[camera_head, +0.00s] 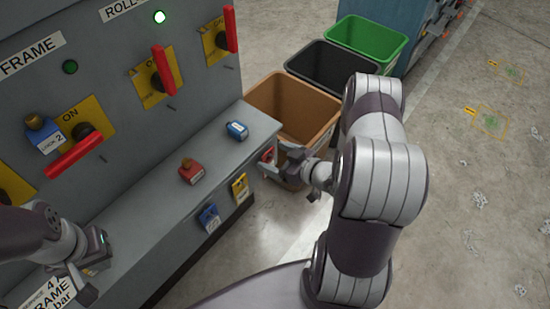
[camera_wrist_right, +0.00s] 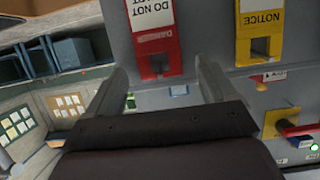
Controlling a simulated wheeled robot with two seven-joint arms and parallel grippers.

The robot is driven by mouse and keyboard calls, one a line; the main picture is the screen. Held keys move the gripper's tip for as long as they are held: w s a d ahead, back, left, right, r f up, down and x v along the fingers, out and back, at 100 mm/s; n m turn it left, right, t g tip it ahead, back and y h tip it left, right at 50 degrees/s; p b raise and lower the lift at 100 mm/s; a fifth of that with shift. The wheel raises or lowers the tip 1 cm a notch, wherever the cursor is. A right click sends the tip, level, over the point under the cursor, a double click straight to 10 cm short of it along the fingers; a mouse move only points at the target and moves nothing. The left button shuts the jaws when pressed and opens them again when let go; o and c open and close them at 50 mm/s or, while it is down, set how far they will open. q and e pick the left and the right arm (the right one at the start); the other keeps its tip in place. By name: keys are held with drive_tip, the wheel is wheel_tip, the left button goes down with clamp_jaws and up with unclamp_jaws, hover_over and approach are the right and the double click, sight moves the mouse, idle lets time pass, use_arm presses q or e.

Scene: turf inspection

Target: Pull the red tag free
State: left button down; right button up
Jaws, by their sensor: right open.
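The red tag (camera_wrist_right: 155,40), with "DANGER DO NOT" lettering, hangs in a holder on the grey face, upside down in the right wrist view. My right gripper (camera_wrist_right: 165,68) is open, with one finger on either side of the tag's width; I cannot tell whether they touch it. In the head view a small bit of red (camera_head: 267,156) shows by my right gripper (camera_head: 273,163), at the shelf's far end. My left gripper (camera_head: 75,280) is at the lower left by the shelf's near end, its jaw gap unclear.
A yellow notice tag (camera_wrist_right: 262,38) sits beside the red one. A red padlock (camera_head: 190,171) and a blue padlock (camera_head: 237,130) stand on the shelf (camera_head: 150,208). A brown bin (camera_head: 270,96) is close behind my right gripper.

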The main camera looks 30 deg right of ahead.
use_arm(q)
drive_tip(key=shift+f, duration=0.1)
use_arm(e)
drive_tip(key=shift+w+a+f, duration=0.15)
drive_tip(key=shift+w+a, duration=0.05)
drive_tip(key=shift+w, duration=0.25)
drive_tip(key=c, duration=1.1)
drive_tip(key=shift+r+p, duration=0.55)
drive_tip(key=shift+p, duration=0.05)
drive_tip(key=shift+c, duration=0.2)
use_arm(q)
drive_tip(key=shift+r+p, duration=0.5)
drive_tip(key=shift+r, duration=0.6)
use_arm(e)
drive_tip(key=shift+s+d, duration=0.25)
drive_tip(key=shift+s, duration=0.35)
drive_tip(key=shift+s+d, duration=0.25)
drive_tip(key=shift+s, duration=0.35)
drive_tip(key=shift+s+d, duration=0.25)
drive_tip(key=shift+s, duration=0.35)
use_arm(q)
drive_tip(key=shift+r+p, duration=0.5)
drive_tip(key=shift+r, duration=0.05)
use_arm(e)
drive_tip(key=shift+s+d, duration=0.3)
drive_tip(key=shift+s, duration=0.45)
drive_tip(key=shift+s+d, duration=0.35)
drive_tip(key=shift+s, duration=0.45)
drive_tip(key=shift+s+d, duration=0.3)
drive_tip(key=shift+s, duration=0.45)
